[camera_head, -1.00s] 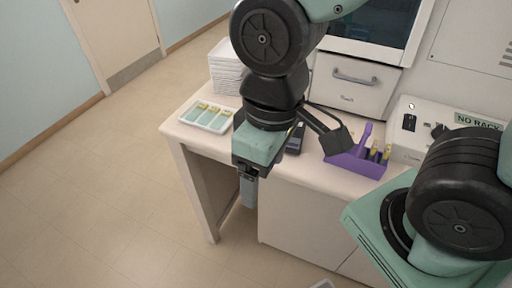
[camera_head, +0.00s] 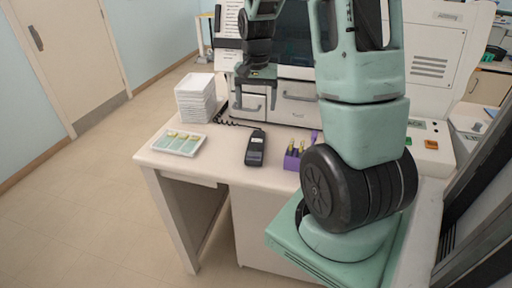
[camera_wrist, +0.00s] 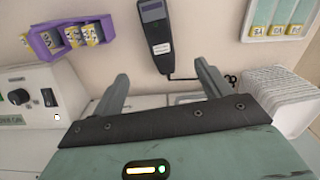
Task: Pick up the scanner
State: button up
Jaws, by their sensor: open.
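The scanner (camera_head: 255,148) is a dark handheld device with a small screen. It lies on the bench top between the slide tray and the purple rack, with a coiled cord running back from it. In the wrist view the scanner (camera_wrist: 157,28) shows at the top middle, with a white label on its body. My gripper (camera_head: 257,92) is raised above the rear of the bench, behind the scanner in the head view. In the wrist view my gripper (camera_wrist: 161,74) has its two fingers apart and nothing between them; the scanner lies beyond the fingertips.
A white tray of slides (camera_head: 179,143) lies left of the scanner, with a stack of white trays (camera_head: 196,98) behind it. A purple rack (camera_head: 293,160) with yellow-topped items stands to the right. A machine with drawers (camera_head: 298,106) backs the bench.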

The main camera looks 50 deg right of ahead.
jog(key=p, duration=0.2)
send_over(257, 143)
jog(key=f, duration=1)
jog(key=shift+a+f, duration=0.25)
jog(key=shift+a, duration=0.05)
jog(key=shift+d+f+p, duration=0.15)
jog(key=shift+f+p, duration=1.05)
jog(key=shift+f, duration=1.4)
jog(key=c, duration=1.2)
